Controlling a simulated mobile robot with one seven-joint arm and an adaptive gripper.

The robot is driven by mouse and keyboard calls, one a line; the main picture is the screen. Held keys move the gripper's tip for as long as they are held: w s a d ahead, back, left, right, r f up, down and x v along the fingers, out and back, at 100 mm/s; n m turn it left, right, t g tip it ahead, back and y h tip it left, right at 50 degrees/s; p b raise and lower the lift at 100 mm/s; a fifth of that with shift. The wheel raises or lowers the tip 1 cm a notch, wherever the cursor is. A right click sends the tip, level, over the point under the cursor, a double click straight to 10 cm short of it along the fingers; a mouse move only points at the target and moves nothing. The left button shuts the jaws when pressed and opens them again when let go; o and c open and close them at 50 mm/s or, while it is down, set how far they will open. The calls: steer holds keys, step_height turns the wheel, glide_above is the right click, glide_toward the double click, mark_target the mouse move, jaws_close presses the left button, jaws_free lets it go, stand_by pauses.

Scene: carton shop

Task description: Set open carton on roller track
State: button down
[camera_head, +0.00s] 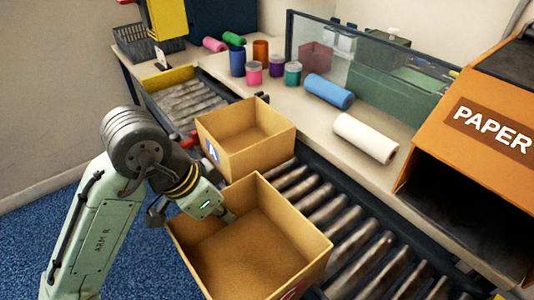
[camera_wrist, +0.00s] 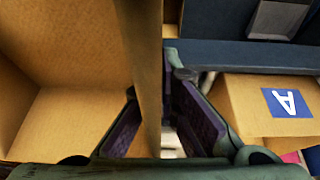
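An open, empty brown carton (camera_head: 285,235) is in the lower middle of the head view, at the near side of the roller track (camera_head: 340,220). I cannot tell what its base rests on. My gripper (camera_head: 228,214) is at its back left wall. In the wrist view my gripper (camera_wrist: 152,85) is open, with one finger on each side of an upright carton wall (camera_wrist: 146,60). Its inner pads show, with gaps beside the wall. A second open carton (camera_head: 240,140) with a blue "A" label stands on the track behind; the label also shows in the wrist view (camera_wrist: 285,103).
An orange PAPER box (camera_head: 450,140) stands at the right. A worktop behind the track holds a white roll (camera_head: 365,138), a blue roll (camera_head: 329,92) and several coloured pots. Bare rollers lie right of the near carton. Blue carpet (camera_head: 40,240) is at the left.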

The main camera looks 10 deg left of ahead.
steer(key=w+d+p, duration=0.1)
steer(key=w+d, duration=0.3)
steer(key=w+d+p, duration=0.1)
steer(key=w+d, duration=0.3)
steer(key=d, duration=0.1)
steer(key=w+d+p, duration=0.1)
steer(key=w+d, duration=0.3)
steer(key=shift+d+r+p, duration=0.1)
steer(key=shift+d+p, duration=0.1)
steer(key=shift+p, duration=0.1)
steer(key=shift+s+a+x, duration=0.1)
steer(key=shift+a+x, duration=0.05)
steer(key=shift+x, duration=0.75)
steer(key=shift+s+a+x, duration=0.1)
steer(key=shift+a+x, duration=0.1)
steer(key=shift+x, duration=0.65)
steer(key=shift+f, duration=0.25)
steer(key=shift+f, duration=0.1)
steer(key=c, duration=1.8)
jaws_free()
steer(key=v, duration=1.2)
steer(key=shift+p, duration=0.35)
